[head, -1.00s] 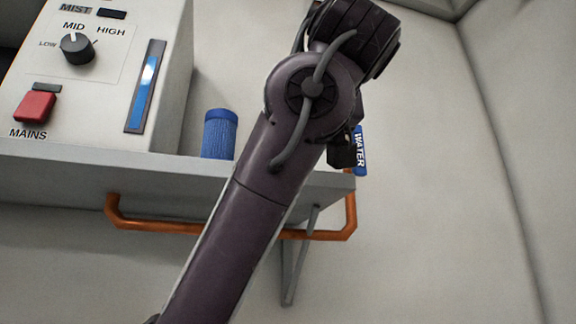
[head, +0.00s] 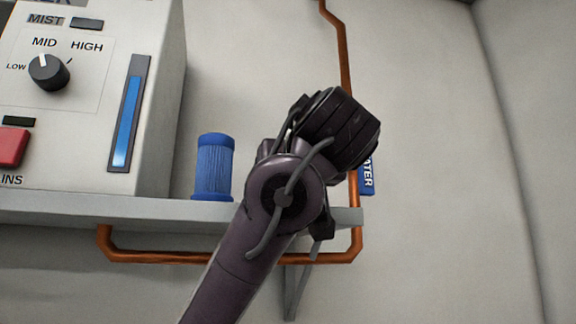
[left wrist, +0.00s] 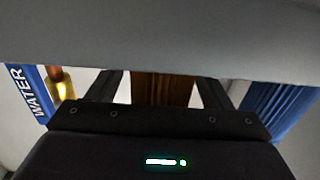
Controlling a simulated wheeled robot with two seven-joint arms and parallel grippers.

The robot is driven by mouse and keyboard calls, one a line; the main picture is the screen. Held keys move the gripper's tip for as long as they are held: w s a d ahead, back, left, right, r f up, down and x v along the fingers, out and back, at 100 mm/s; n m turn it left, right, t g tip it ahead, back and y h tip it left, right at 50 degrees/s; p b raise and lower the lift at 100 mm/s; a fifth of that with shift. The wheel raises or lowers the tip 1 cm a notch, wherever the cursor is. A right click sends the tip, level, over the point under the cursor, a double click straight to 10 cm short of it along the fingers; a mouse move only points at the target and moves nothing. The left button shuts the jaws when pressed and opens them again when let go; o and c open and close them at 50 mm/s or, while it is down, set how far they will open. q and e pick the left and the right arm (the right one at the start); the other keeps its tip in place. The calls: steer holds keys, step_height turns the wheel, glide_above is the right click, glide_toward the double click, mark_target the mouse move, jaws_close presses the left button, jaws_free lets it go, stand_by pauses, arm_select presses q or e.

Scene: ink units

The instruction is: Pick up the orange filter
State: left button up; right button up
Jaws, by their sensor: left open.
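The orange filter (left wrist: 178,88) shows in the left wrist view as a dark orange-brown ribbed body, partly hidden by the grey band above and my gripper below. My left gripper (left wrist: 160,92) is open, with one dark finger on each side of the filter in the picture. I cannot tell whether they touch it. In the head view the orange filter is hidden behind my left arm, and the fingers cannot be made out clearly.
A blue filter (head: 214,168) stands on the grey shelf (head: 70,206), left of my arm. The control unit (head: 158,100) is further left. A blue WATER tag (head: 367,178) and copper pipe (head: 343,60) are on the right.

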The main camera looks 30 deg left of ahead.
stand_by(0.3)
arm_select(q)
steer(key=shift+a, duration=0.1)
steer(key=c, duration=1.1)
steer(key=shift+c, duration=0.2)
steer(key=shift+r, duration=0.1)
